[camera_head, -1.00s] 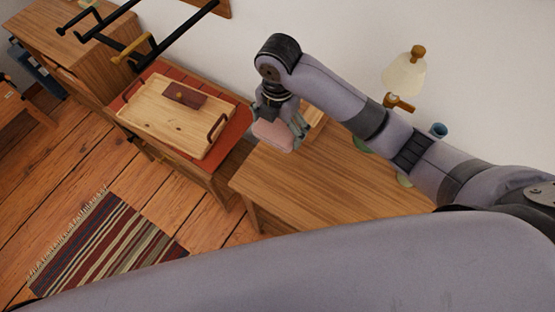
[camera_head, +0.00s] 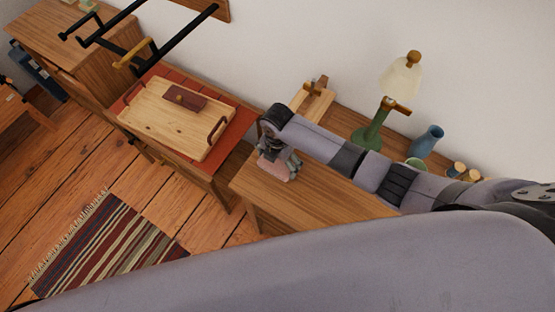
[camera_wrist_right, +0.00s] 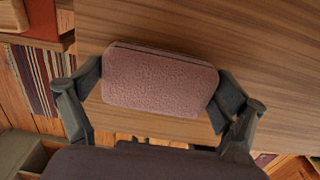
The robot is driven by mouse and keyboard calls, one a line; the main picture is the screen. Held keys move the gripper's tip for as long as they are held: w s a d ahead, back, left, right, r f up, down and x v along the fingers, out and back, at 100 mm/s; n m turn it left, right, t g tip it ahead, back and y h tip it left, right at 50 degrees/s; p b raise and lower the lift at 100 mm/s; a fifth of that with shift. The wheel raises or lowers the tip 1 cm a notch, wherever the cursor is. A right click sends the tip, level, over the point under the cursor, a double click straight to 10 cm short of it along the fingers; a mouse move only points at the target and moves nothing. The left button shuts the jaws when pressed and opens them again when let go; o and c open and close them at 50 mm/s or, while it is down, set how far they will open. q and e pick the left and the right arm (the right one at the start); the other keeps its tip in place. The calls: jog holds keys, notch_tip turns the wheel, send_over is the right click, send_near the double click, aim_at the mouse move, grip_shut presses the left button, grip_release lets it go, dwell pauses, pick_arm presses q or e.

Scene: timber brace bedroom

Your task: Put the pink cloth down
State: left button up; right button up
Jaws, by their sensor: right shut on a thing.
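The pink cloth (camera_wrist_right: 160,80) is a folded, rounded bundle between the two fingers of my right gripper (camera_wrist_right: 158,92) in the right wrist view. The fingers press on its left and right ends. In the head view the cloth (camera_head: 277,172) shows below my right gripper (camera_head: 279,163), over the left end of the wooden desk (camera_head: 310,195). I cannot tell whether the cloth touches the desk top. My left gripper does not show.
A green lamp (camera_head: 372,132), a blue vase (camera_head: 427,140) and a wooden stand (camera_head: 312,98) are at the desk's back. A wooden tray (camera_head: 160,124) with a brown case (camera_head: 185,98) lies on the red-topped table to the left. A striped rug (camera_head: 105,245) is on the floor.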

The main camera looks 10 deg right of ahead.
aim_at(277, 161)
jog(key=shift+f, duration=0.15)
jog(key=o, duration=0.9)
jog(key=shift+o, duration=0.2)
notch_tip(277, 161, up, 12)
jog(key=shift+r+b, duration=0.2)
jog(key=shift+b, duration=0.2)
jog(key=shift+s+f, duration=0.1)
